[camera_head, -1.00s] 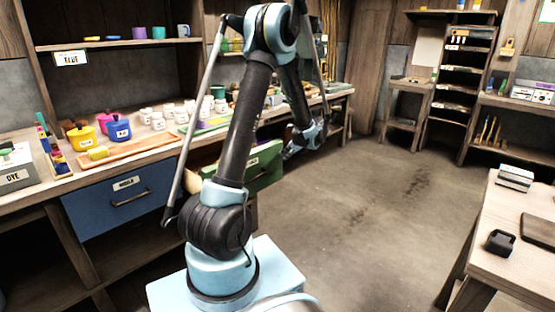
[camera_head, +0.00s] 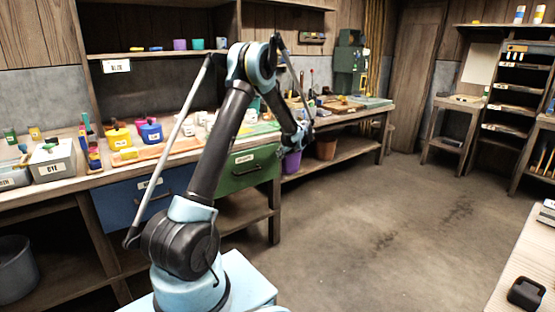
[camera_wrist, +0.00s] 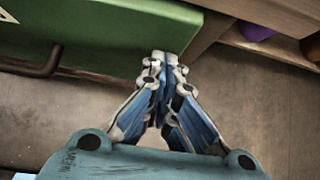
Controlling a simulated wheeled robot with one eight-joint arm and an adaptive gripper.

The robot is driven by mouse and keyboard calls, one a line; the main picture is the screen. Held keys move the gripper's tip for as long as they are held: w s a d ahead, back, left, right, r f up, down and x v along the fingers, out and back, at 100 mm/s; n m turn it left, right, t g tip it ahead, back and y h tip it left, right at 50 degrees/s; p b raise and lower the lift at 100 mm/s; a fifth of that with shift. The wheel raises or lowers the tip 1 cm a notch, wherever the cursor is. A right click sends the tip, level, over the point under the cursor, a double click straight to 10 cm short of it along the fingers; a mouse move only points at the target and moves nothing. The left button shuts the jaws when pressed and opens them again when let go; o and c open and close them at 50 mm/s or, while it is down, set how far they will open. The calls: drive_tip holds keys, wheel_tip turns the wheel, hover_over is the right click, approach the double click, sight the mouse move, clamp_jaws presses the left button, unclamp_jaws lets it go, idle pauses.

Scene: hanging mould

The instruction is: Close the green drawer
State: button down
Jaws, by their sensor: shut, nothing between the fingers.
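The green drawer (camera_head: 246,172) is under the counter, right of the blue drawer. Its front looks in line with the counter edge or nearly so; I cannot tell whether it is fully flush. My arm hides its left part. In the wrist view the green front (camera_wrist: 95,30) fills the upper left, with its dark handle (camera_wrist: 40,68) at the left. My gripper (camera_wrist: 165,60) is shut and empty, its tips by the right end of the green front. I cannot tell whether they touch it. In the head view the gripper is mostly hidden behind my arm's end.
The blue drawer (camera_head: 140,196) looks shut. Pots and jars stand on the counter (camera_head: 190,157). A purple bucket (camera_head: 291,162) and a brown bucket (camera_head: 326,146) sit on the low shelf at right. The floor (camera_head: 370,220) in front is clear. A table (camera_head: 520,262) stands at lower right.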

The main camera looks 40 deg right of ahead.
drive_tip(key=shift+w, duration=1)
drive_tip(key=shift+w+r, duration=0.1)
drive_tip(key=s+r, duration=0.6)
drive_tip(key=s, duration=0.5)
drive_tip(key=shift+s+a+r, duration=0.4)
